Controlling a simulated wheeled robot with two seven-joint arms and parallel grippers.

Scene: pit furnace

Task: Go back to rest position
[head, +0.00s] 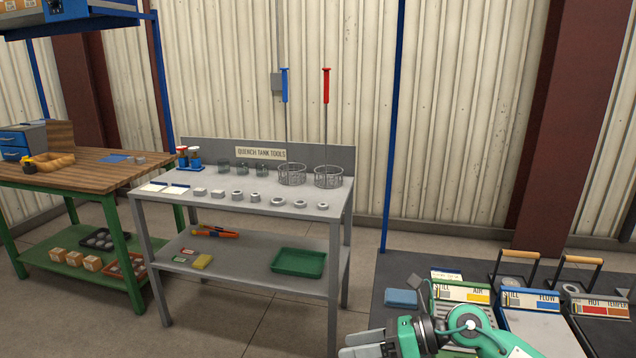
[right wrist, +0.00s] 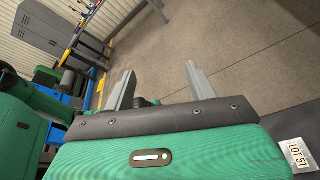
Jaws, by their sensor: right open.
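My right gripper (head: 364,343) shows at the bottom of the head view, in front of the grey bench and left of the dark table. In the right wrist view its two fingers (right wrist: 161,84) stand well apart. My right arm, green and grey, reaches in from the bottom right of the head view. My left gripper is not in the head view.
A grey bench (head: 340,195) holds metal pieces and two wire baskets with blue and red handles. A green-legged wooden table (head: 85,172) stands left. A dark table (head: 395,268) at right carries labelled trays and a blue pad (head: 401,298). Floor (head: 265,335) is clear at front.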

